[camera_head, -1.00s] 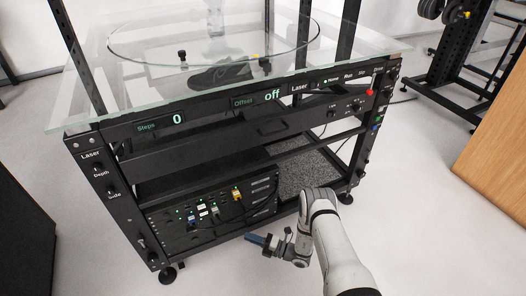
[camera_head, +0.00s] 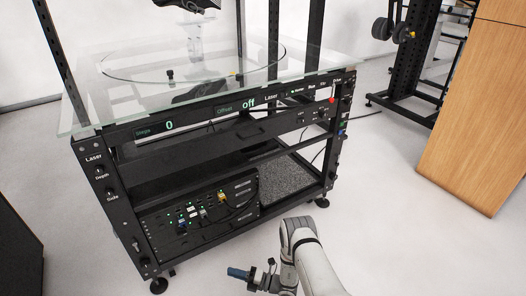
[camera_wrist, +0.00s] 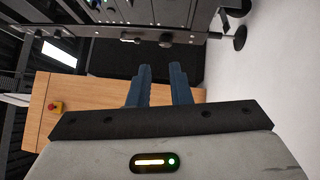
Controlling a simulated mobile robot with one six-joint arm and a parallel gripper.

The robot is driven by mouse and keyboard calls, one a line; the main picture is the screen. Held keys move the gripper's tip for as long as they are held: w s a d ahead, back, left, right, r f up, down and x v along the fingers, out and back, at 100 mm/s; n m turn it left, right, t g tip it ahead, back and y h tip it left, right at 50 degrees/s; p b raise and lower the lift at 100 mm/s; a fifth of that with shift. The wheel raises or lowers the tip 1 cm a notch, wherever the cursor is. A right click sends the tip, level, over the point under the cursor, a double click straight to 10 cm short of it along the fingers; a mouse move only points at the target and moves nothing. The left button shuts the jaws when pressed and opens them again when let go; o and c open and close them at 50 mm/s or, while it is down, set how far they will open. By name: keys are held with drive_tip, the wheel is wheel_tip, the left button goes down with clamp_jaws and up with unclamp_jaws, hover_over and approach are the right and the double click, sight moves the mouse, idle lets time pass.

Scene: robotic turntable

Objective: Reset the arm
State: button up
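My gripper (camera_head: 231,272) hangs low at the bottom of the head view, in front of the black turntable rig (camera_head: 200,143) and apart from it. Its blue fingers point left there and overlap, so the gap is hidden. In the wrist view my gripper (camera_wrist: 161,69) shows two blue fingers with a clear gap and nothing between them. It is open and empty. My pale arm is bent at the elbow and runs out of the bottom edge of the head view.
The rig has a glass top (camera_head: 92,105), and its displays read "0" and "off". A wooden cabinet (camera_head: 480,120) stands at right and a dark block (camera_head: 15,250) at left. A red button on yellow (camera_wrist: 57,107) shows in the wrist view. Pale floor is clear around my gripper.

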wheel_tip(320, 180, up, 24)
drive_tip(key=w+r+n+g+h+p, duration=0.1)
drive_tip(key=w+n+g+h+p, duration=0.15)
drive_tip(key=n+g+p, duration=0.6)
drive_tip(key=s+d+r+n+h+p, duration=0.25)
drive_tip(key=r+n, duration=0.25)
drive_tip(key=r, duration=0.5)
drive_tip(key=s+d+r+n+h+p, duration=0.1)
drive_tip(key=s+r+n+h+p, duration=0.15)
drive_tip(key=r+n, duration=0.55)
drive_tip(key=s+d+r+n+t+h+p, duration=0.2)
drive_tip(key=s+d+r+n+h+p, duration=0.2)
drive_tip(key=r, duration=0.8)
drive_tip(key=s+d+r+n+t+h+p, duration=0.2)
drive_tip(key=s+d+r+n+p, duration=0.4)
drive_tip(key=d+r, duration=0.4)
drive_tip(key=s+d+r+n+t+h+p, duration=0.3)
drive_tip(key=s+d+r+n+h+p, duration=0.2)
drive_tip(key=r, duration=1.1)
drive_tip(key=s+d+p, duration=0.2)
drive_tip(key=s+d, duration=0.1)
drive_tip(key=s, duration=0.1)
drive_tip(key=shift+r+n+h, duration=0.2)
drive_tip(key=shift+n+h, duration=0.15)
